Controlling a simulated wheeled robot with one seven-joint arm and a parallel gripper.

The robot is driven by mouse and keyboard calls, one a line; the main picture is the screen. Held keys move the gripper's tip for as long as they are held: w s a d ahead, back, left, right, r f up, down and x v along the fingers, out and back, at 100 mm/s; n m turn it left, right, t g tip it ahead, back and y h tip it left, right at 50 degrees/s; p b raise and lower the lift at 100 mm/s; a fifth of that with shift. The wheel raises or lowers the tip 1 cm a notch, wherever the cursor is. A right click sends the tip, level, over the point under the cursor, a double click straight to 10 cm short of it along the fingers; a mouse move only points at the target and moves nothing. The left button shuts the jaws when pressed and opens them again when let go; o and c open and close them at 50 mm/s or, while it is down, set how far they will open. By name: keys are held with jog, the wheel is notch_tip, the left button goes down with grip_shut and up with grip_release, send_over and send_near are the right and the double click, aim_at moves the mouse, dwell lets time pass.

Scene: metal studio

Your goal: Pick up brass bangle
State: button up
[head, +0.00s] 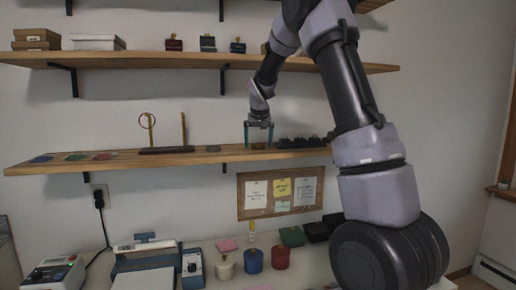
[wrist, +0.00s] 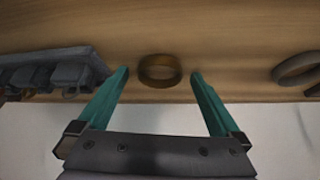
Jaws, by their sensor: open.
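The brass bangle (wrist: 160,82) is a brown-gold ring lying on the wooden shelf, between and just beyond my two fingertips in the wrist view. It also shows as a small gold spot in the head view (head: 258,146), on the lower shelf (head: 90,162). My gripper (head: 258,140) points down over the shelf with its teal fingers apart, and nothing is held. The same gripper shows in the wrist view (wrist: 160,77), with one finger on each side of the bangle. No contact between fingers and bangle is visible.
A grey ring (wrist: 298,70) lies to the right in the wrist view. A dark holder with slots (wrist: 55,73) stands close to the left finger. In the head view, a dark stand with gold uprights (head: 165,150) is left of my gripper. The upper shelf (head: 200,59) is above.

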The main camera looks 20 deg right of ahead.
jog(key=c, duration=1.3)
jog(key=shift+c, duration=0.2)
